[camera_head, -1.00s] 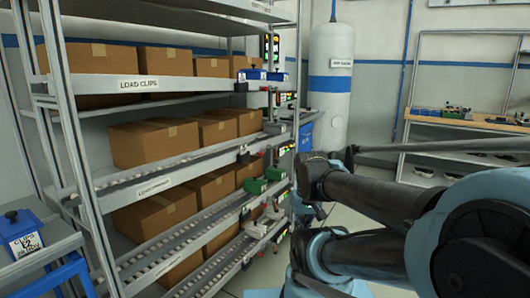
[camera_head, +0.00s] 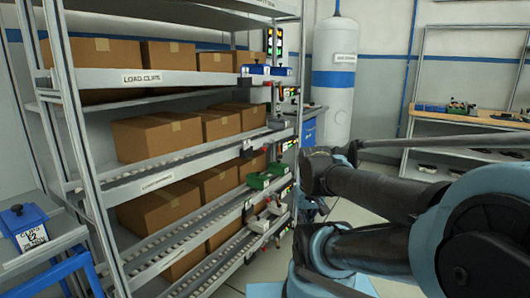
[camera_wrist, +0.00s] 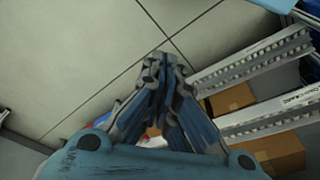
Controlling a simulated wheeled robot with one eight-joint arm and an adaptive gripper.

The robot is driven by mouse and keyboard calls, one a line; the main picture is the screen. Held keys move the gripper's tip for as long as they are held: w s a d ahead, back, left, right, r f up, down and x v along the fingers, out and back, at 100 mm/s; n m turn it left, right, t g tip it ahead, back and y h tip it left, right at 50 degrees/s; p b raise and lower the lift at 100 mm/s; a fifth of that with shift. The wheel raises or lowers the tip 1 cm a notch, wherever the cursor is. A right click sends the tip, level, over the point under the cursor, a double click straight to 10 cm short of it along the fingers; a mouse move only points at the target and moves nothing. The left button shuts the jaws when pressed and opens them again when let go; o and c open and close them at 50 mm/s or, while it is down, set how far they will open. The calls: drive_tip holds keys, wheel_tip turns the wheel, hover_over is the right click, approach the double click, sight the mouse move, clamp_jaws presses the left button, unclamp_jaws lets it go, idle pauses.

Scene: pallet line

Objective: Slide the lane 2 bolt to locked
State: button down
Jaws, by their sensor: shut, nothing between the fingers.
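In the head view I cannot pick the gripper out behind my arm.
Cardboard boxes (camera_head: 155,137) fill the rack levels. Green bins (camera_head: 260,181) and blue bins (camera_head: 258,70) sit at the lane ends. A white tank (camera_head: 335,85) and a workbench (camera_head: 460,118) stand behind. Open floor (camera_wrist: 75,55) lies left of the gripper.

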drive_tip(key=c, duration=2)
unclamp_jaws()
drive_tip(key=shift+s, duration=0.1)
drive_tip(key=o, duration=0.4)
drive_tip(key=shift+s+a+r, duration=0.1)
drive_tip(key=shift+s+r, duration=0.15)
drive_tip(key=shift+r, duration=0.1)
drive_tip(key=shift+o, duration=0.9)
drive_tip(key=w+a+r+m+y, duration=0.1)
drive_tip(key=w+a+r+y, duration=0.1)
drive_tip(key=w, duration=0.4)
drive_tip(key=w+a+r+m+y, duration=0.1)
drive_tip(key=w+a+r+y, duration=0.1)
drive_tip(key=w, duration=0.4)
drive_tip(key=shift+w+a+r+t+y, duration=0.2)
drive_tip(key=shift+a+r+t+y, duration=0.1)
drive_tip(key=shift+a+r, duration=0.5)
drive_tip(key=m+t+y, duration=0.5)
drive_tip(key=t+y, duration=0.3)
drive_tip(key=y, duration=0.2)
approach(265, 150)
drive_tip(key=x, duration=1)
drive_tip(key=shift+w+a, duration=0.1)
drive_tip(key=shift+w, duration=0.45)
